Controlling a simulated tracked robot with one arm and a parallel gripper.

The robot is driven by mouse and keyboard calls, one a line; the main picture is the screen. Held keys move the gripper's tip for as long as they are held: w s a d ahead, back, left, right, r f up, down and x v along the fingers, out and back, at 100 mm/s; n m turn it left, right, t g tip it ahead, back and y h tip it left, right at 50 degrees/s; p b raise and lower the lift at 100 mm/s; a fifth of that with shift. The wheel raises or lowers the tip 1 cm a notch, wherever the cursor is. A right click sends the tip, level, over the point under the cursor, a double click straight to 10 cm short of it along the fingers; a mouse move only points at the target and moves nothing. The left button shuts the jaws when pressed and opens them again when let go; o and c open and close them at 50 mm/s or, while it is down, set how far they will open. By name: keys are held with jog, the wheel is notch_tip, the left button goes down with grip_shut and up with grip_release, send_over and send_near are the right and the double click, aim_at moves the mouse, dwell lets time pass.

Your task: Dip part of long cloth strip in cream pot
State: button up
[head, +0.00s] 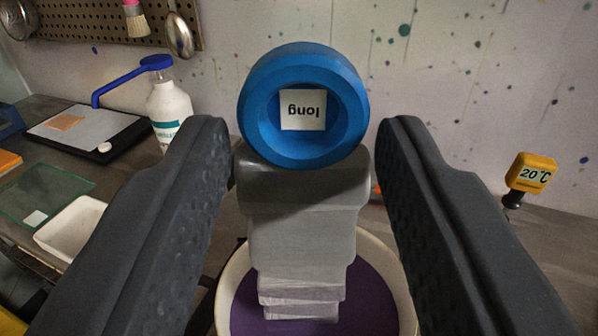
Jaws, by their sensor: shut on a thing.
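My gripper (305,128) is shut on the blue round holder (345,75), with one dark finger on each side of it. The holder bears a white label reading "long", upside down. The long cloth strip (302,235) hangs below it, grey and stepped in folds, paler and narrower at its lower end. The cream pot (405,300) stands below, with purple liquid (372,300) inside. The strip's lower end shows against the purple liquid, within the rim. I cannot tell whether it touches the liquid.
A white bottle with a blue pump (168,105) stands at the back left. A tray scale (85,128), a green glass plate (45,190) and a white dish (75,232) lie to the left. A yellow 20 °C thermometer (531,172) is at the right.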

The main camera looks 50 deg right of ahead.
notch_tip(320, 180, up, 7)
jog(key=p, duration=0.4)
dwell(3.4)
notch_tip(320, 180, up, 5)
jog(key=shift+p, duration=1.1)
